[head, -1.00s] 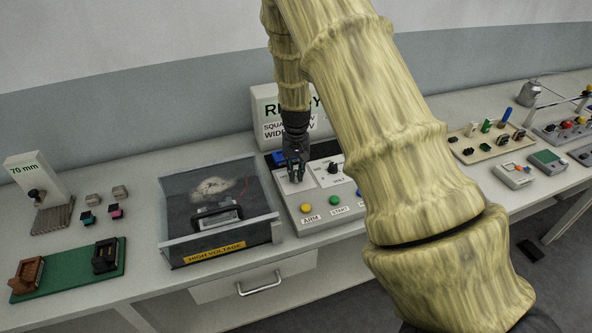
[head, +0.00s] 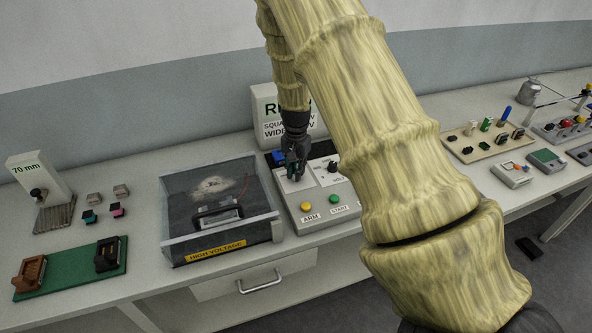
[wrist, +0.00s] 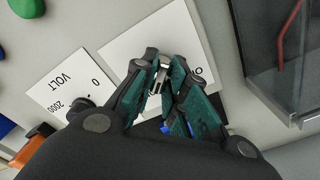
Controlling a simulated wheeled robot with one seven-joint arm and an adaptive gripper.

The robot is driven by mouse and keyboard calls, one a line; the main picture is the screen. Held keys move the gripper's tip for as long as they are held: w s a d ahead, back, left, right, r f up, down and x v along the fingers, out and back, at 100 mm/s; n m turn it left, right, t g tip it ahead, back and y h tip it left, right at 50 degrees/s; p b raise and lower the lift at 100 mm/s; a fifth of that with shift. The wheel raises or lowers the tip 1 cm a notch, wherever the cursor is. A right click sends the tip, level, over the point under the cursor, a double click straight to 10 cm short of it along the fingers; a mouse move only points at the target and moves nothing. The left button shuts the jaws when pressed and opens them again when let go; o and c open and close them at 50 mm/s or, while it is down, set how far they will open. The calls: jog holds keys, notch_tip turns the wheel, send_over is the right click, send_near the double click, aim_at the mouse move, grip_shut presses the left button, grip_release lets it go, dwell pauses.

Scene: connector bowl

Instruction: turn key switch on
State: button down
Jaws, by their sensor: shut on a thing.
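The key switch (wrist: 158,76) shows in the wrist view as a small metal piece on a white label plate. My gripper (wrist: 161,84) is over it, with its fingertips closed on the metal piece. In the head view my gripper (head: 294,172) points down at the upper left of the grey control panel (head: 308,201), and its fingers hide the key switch there. An "O" shows on the label plate beside the fingers in the wrist view.
A clear-walled high-voltage box (head: 222,243) stands close on the left. A sign block (head: 262,112) stands behind the panel.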

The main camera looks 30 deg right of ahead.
jog(key=shift+w, duration=0.1)
jog(key=c, duration=1.4)
grip_release()
jog(key=shift+c, duration=0.2)
notch_tip(320, 180, up, 12)
